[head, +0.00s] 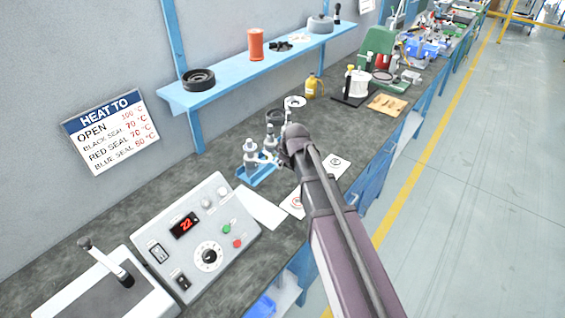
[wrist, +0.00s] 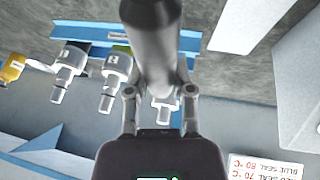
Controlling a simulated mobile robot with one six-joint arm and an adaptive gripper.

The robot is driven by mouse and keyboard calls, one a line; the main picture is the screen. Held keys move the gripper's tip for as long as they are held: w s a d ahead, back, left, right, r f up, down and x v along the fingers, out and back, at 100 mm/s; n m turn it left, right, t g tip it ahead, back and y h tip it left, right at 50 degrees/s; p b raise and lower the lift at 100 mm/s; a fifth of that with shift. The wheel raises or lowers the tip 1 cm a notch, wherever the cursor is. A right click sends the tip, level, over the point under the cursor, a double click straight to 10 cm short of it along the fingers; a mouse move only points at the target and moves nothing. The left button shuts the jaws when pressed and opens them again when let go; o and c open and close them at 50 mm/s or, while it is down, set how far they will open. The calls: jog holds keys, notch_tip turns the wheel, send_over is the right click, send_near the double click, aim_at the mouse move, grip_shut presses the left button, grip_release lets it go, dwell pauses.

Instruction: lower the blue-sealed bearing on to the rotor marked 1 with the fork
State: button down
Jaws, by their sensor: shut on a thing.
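A blue stand (head: 257,176) on the bench holds upright grey rotors. One rotor (head: 250,157) is at its near end and another (head: 270,139) is behind it. In the wrist view, two rotors (wrist: 70,70) (wrist: 115,75) show at left, and part of a third shows between my fingers. My gripper (wrist: 160,95) is shut on a thick grey cylinder (wrist: 153,50), apparently the fork's handle. It is close beside the stand, partly hidden by my arm in the head view. The fork's tines and the blue-sealed bearing cannot be made out.
A heater box (head: 195,235) showing 22 stands near left. White sheets (head: 262,207) lie beside the stand. A yellow bottle (head: 313,87) and a white ring (head: 294,103) are behind it.

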jog(key=shift+w+d+p+v, duration=0.1)
jog(key=shift+w+p+v, duration=0.05)
jog(key=shift+p+v, duration=0.9)
jog(key=shift+w+d+p+v, duration=0.2)
jog(key=shift+p+v, duration=0.65)
jog(key=shift+v, duration=0.35)
jog(key=shift+s, duration=0.1)
